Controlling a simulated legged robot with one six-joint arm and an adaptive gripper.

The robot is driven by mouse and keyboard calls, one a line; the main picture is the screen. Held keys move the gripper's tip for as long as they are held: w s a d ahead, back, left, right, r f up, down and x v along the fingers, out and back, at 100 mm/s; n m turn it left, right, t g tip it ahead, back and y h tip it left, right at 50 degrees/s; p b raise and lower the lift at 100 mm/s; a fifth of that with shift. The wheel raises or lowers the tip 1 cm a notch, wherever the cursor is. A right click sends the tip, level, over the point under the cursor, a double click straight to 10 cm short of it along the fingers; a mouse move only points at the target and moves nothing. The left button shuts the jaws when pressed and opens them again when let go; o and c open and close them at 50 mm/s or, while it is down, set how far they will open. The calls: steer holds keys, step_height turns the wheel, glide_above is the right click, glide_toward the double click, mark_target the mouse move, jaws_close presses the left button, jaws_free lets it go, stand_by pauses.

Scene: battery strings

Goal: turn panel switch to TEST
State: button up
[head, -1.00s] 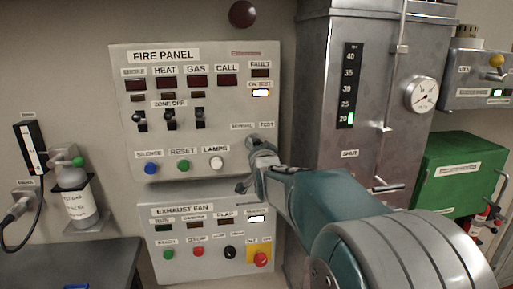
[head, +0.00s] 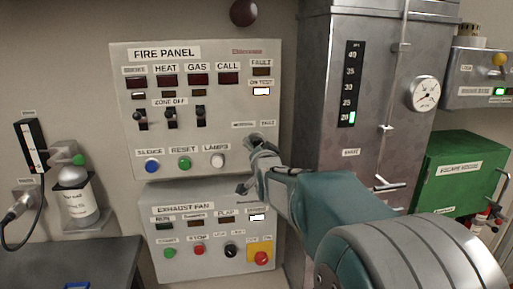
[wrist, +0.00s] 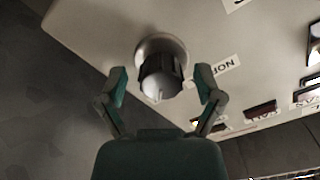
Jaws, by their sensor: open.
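The fire panel (head: 188,60) is a pale box on the wall. Its rotary switch, a dark knob with a light face (wrist: 158,78), shows in the wrist view, with a pale pointer mark near its lower edge. Part of the NORMAL label (wrist: 225,66) lies to its right; which position the knob points to I cannot tell. My gripper (wrist: 160,92) is open, one finger on each side of the knob, with gaps visible. In the head view my gripper (head: 248,163) is at the panel's lower right and hides the knob. The ON TEST lamp (head: 261,91) glows white.
The exhaust fan panel (head: 180,265) is just below, with buttons and a red knob on yellow (head: 261,257). A metal cabinet (head: 322,110) stands close at right, a green box (head: 455,180) beyond. A bottle (head: 75,200) is at left.

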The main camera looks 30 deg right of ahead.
steer(key=v, duration=1.1)
steer(key=shift+s+a, duration=0.1)
steer(key=shift+a, duration=0.05)
